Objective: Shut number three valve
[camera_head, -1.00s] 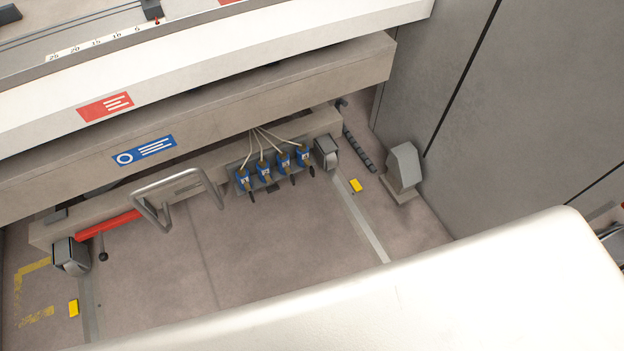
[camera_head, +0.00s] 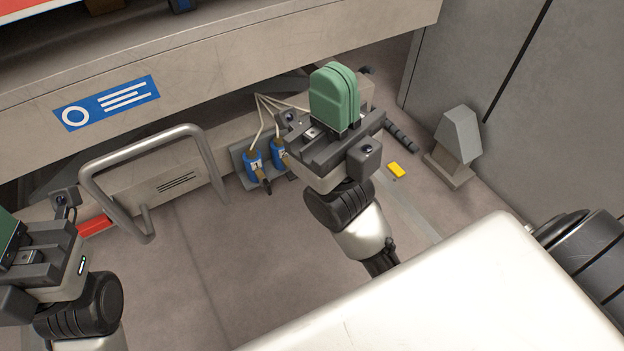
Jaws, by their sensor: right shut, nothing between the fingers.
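The row of blue valves is low on the machine, fed by thin pale hoses. Two show now: the leftmost valve (camera_head: 255,167) with a dark handle pointing down, and the one beside it (camera_head: 279,154), partly covered. The other valves are hidden behind my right gripper, and I cannot read any numbers. My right gripper (camera_head: 335,92) has green fingers, shut and empty, pointing up in front of the valve row's right part. My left gripper (camera_head: 10,240) is cut off by the left picture edge, so I cannot tell its jaw state.
A grey tube handle (camera_head: 146,142) stands out left of the valves, with a red bar (camera_head: 95,226) beyond it. The machine's beam with a blue label (camera_head: 107,103) overhangs the row. A grey pedestal (camera_head: 458,140) and yellow block (camera_head: 396,170) are at right.

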